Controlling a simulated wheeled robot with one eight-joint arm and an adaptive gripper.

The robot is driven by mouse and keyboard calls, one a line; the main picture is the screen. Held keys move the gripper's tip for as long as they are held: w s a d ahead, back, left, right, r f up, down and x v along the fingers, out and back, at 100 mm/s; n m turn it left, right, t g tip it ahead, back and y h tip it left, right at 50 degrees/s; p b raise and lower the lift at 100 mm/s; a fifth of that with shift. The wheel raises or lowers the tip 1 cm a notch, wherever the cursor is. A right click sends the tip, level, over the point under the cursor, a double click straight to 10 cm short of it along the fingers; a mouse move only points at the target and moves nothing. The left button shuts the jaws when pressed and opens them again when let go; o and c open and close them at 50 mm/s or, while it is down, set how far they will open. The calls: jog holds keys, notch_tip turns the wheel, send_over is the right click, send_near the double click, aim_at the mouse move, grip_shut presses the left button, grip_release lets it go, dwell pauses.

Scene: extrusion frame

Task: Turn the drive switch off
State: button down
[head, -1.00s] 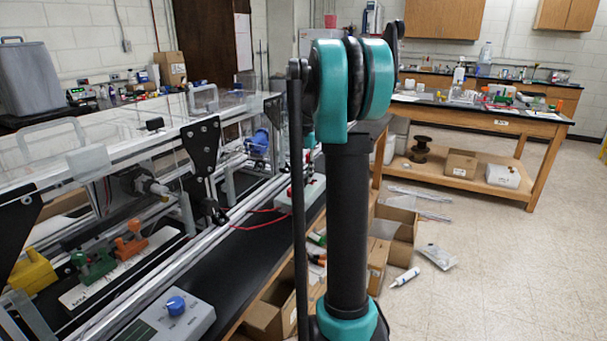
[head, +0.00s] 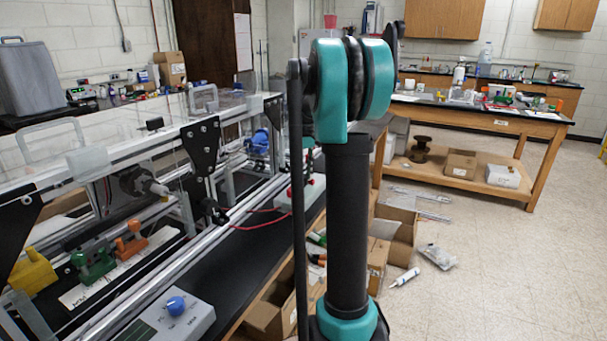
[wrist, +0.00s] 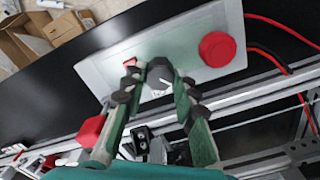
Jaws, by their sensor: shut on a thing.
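In the wrist view a pale control box (wrist: 95,68) lies on the black bench top. A dark rotary knob (wrist: 159,70), which I take to be the drive switch, sits between the fingertips of my gripper (wrist: 159,80). The green fingers with dark pads stand on either side of the knob and are shut on it. White marks show on the box beside the knob. The fingers hide part of the knob and of the box face.
A large round red button (wrist: 217,49) is on the same box, right of the knob. Red and black cables (wrist: 280,60) run from the box's right. Metal rails (wrist: 260,94) lie close below it. Open cardboard boxes (wrist: 40,35) stand beyond the bench edge.

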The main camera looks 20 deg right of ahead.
aim_at(304, 176)
jog(key=shift+n, duration=0.6)
jog(key=c, duration=1.2)
grip_release()
jog(key=shift+r, duration=0.1)
notch_tip(304, 176, up, 12)
jog(key=shift+f, duration=0.1)
